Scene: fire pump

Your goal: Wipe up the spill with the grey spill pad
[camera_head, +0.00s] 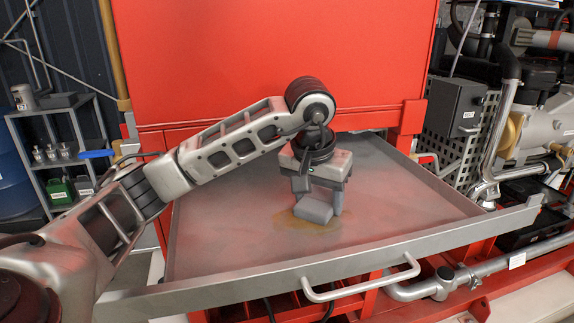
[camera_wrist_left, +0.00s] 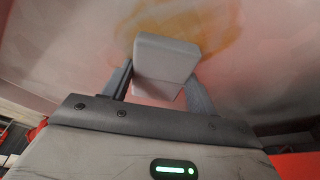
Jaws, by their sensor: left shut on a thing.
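The grey spill pad (camera_head: 314,209) is a small block held low over the metal tray (camera_head: 215,230). My left gripper (camera_head: 318,196) is shut on the pad, with one finger on each side of it. The spill (camera_head: 290,222) is a faint yellow-brown patch on the tray around the pad. In the left wrist view the pad (camera_wrist_left: 165,60) sits between the fingers, with the orange-brown spill (camera_wrist_left: 215,25) beyond and beside it. The pad is at the spill; I cannot tell whether it touches the surface. My right gripper is not in view.
The tray has a raised front lip with a handle (camera_head: 362,282). A red cabinet (camera_head: 260,60) rises behind it. Pipes and pump parts (camera_head: 515,120) stand at right, and a shelf (camera_head: 60,160) with bottles and a green can at left. The tray surface around the pad is clear.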

